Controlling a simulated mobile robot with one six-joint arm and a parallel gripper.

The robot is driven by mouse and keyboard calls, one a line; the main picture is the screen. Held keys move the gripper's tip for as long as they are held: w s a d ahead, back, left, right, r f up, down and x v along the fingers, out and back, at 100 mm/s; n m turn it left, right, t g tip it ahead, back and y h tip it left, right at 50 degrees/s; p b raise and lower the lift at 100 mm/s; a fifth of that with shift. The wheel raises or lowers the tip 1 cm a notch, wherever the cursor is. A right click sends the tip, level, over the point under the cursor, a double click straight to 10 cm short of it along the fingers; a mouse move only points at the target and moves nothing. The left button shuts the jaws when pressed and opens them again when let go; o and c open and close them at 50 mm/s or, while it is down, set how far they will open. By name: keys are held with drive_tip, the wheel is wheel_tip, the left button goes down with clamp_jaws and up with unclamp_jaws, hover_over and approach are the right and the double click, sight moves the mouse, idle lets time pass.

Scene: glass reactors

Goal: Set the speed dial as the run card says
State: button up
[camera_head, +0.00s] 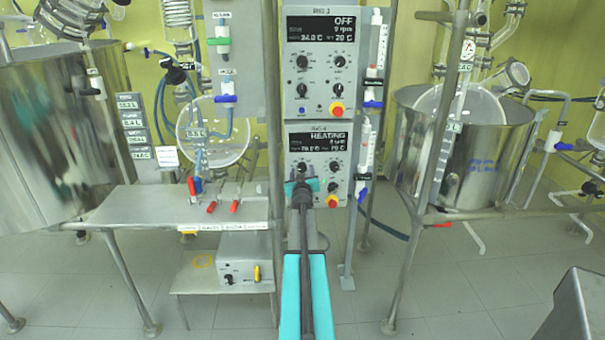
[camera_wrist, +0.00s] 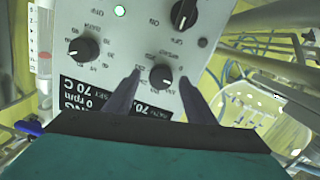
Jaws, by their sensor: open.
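The lower reactor control box (camera_head: 345,190) stands in the middle. Its display (camera_head: 318,140) reads HEATING, with 0 rpm and a 70 C set value also legible in the wrist view. My gripper (camera_head: 300,183) is in front of this box and hides some of its lower left. In the wrist view, which is upside down, my open fingers (camera_wrist: 160,82) stand either side of a black dial (camera_wrist: 162,76) whose label seems to read SPEED. I cannot tell whether they touch it. Another dial (camera_wrist: 84,48) is to its left. I cannot make out a run card's text.
A similar control box (camera_head: 318,60) above reads OFF. A steel bench (camera_head: 130,205) is at left, with red-handled valves. Steel vessels stand left (camera_head: 50,130) and right (camera_head: 470,150). Frame posts flank the boxes. A small white card (camera_head: 167,156) has unreadable writing.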

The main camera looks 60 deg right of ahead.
drive_tip(key=b+v, duration=0.1)
drive_tip(key=v, duration=1.2)
drive_tip(key=shift+s, duration=0.15)
idle(0.3)
idle(0.5)
